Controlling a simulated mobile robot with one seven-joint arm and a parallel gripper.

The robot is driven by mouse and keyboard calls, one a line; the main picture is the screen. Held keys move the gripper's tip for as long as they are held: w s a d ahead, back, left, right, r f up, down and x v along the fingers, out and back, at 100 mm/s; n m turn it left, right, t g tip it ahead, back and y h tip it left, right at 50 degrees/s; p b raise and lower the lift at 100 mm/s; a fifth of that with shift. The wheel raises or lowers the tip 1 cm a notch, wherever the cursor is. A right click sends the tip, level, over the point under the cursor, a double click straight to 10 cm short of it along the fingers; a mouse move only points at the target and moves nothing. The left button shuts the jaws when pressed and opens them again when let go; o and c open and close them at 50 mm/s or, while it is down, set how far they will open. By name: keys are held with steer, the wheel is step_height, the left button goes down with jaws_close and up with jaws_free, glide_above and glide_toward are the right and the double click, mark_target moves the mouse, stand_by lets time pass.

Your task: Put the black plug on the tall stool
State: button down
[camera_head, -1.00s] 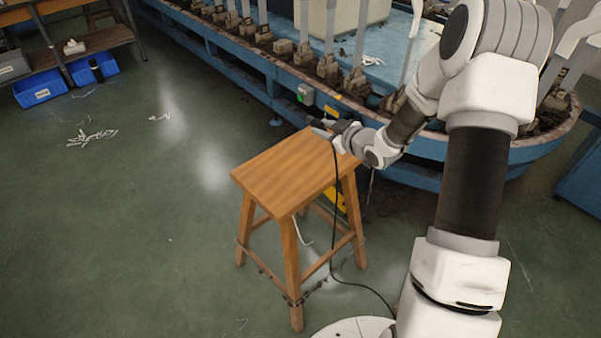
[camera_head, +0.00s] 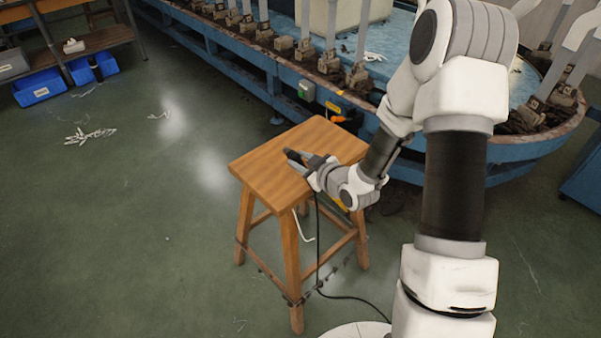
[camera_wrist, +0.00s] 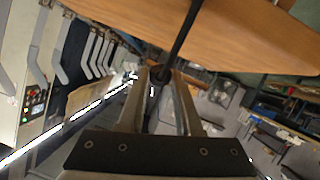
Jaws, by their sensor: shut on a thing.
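The tall stool (camera_head: 265,172) is wooden, with a square seat and splayed legs, and stands upright in the middle of the head view. Its seat (camera_wrist: 235,35) fills the top of the wrist view. My gripper (camera_head: 298,160) appears over the seat in the head view; I cannot tell how high it is above the wood. In the wrist view my gripper (camera_wrist: 162,78) is shut on the black plug (camera_wrist: 160,80), mostly hidden between the fingers. The plug's black cable (camera_wrist: 185,35) crosses in front of the seat. The cable (camera_head: 318,245) hangs past the stool's right side to the floor.
A blue-rimmed round machine (camera_head: 240,65) with upright boards stands behind the stool. A shelf (camera_head: 105,40) with blue bins (camera_head: 38,88) is at the far left. White scraps (camera_head: 90,135) lie on the green floor. The seat shows nothing else on it.

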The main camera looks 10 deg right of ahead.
mark_target(301, 178)
step_height(301, 178, down, 4)
steer(key=shift+r+b, duration=0.1)
steer(key=shift+b, duration=0.5)
steer(key=shift+f+b, duration=0.45)
steer(key=shift+b, duration=0.05)
